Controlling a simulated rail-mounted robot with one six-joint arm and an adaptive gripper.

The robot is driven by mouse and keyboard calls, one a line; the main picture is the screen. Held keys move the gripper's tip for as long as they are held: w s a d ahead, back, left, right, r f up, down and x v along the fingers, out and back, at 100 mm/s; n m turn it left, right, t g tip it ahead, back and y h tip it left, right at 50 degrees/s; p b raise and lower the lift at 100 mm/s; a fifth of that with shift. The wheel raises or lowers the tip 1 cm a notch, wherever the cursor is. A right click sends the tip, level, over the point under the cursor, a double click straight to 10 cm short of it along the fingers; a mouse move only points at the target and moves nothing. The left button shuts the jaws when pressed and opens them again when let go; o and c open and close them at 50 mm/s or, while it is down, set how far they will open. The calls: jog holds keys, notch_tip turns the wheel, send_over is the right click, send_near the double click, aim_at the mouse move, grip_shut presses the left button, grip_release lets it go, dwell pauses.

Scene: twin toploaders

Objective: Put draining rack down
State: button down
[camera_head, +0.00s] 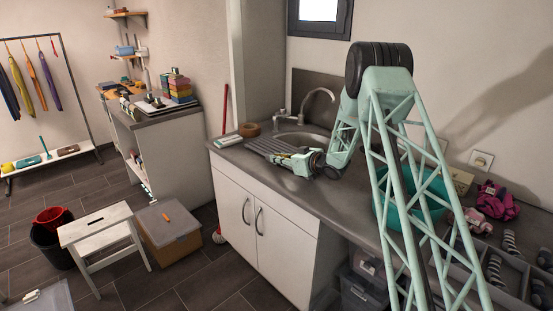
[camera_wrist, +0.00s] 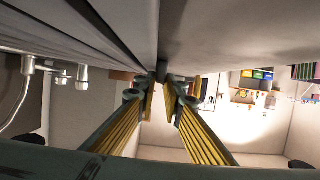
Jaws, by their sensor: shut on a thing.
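The draining rack (camera_head: 268,146) is a flat grey ridged panel. In the head view it lies level at the worktop, in front of the sink (camera_head: 303,130), its right part hidden by my gripper. I cannot tell whether it rests fully on the worktop or sits slightly above it. My gripper (camera_head: 275,158) reaches in low from the right, shut on the rack's near edge. In the wrist view, the yellow-padded fingers of my gripper (camera_wrist: 165,82) come together at the edge of the ridged rack (camera_wrist: 95,35), which fills the upper left.
The grey worktop (camera_head: 345,205) is bare to the right of the rack. A brown round item (camera_head: 249,130) and a sponge-like block (camera_head: 227,141) stand left of it. The curved tap (camera_head: 318,97) rises behind. A teal basin (camera_head: 425,205) is further right.

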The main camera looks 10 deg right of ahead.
jog(key=c, duration=2.6)
grip_release()
jog(key=shift+c, duration=0.2)
jog(key=shift+s+d, duration=0.1)
jog(key=shift+s, duration=0.05)
jog(key=shift+v, duration=5.85)
jog(key=shift+r, duration=0.25)
